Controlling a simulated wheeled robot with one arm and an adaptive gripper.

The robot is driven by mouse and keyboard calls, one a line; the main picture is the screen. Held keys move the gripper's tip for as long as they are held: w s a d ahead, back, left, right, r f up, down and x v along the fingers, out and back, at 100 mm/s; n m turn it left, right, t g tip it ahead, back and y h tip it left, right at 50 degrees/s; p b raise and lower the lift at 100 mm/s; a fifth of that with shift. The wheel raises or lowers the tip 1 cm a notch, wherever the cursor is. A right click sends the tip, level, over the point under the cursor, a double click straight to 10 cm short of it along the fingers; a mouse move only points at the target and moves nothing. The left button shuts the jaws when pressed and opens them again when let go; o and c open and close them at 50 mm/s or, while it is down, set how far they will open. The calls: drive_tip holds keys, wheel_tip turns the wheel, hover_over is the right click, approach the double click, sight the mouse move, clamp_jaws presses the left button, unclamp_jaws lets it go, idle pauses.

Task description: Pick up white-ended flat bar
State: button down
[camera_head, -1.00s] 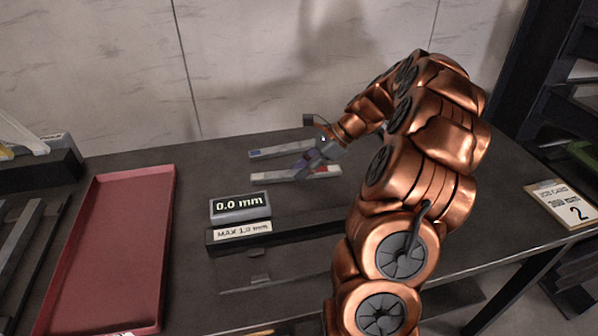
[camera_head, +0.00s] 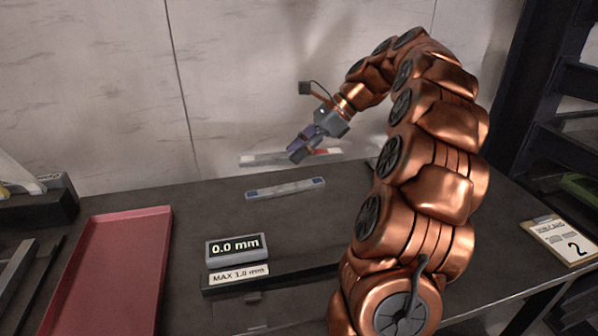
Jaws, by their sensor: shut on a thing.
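The white-ended flat bar (camera_head: 265,159) is grey with pale ends and a red patch near its right end. It is held roughly level above the back of the table, in front of the wall. My gripper (camera_head: 300,154) is shut on it around its middle, and the fingers hide part of the bar there. A second flat bar (camera_head: 285,188), grey with a blue patch at its left end, lies on the table below and apart from the held bar.
A display reading 0.0 mm (camera_head: 236,248) stands behind a dark rail labelled MAX 1.0 mm (camera_head: 239,275). A red tray (camera_head: 115,270) is at left. A job card marked 2 (camera_head: 563,241) is at right. The table between tray and bars is clear.

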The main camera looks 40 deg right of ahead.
wheel_tip(320, 180, up, 8)
drive_tip(key=p, duration=0.2)
drive_tip(key=shift+r+p, duration=0.2)
drive_tip(key=shift+p, duration=0.15)
drive_tip(key=shift+r+p, duration=0.9)
drive_tip(key=shift+p, duration=0.1)
drive_tip(key=shift+s, duration=0.1)
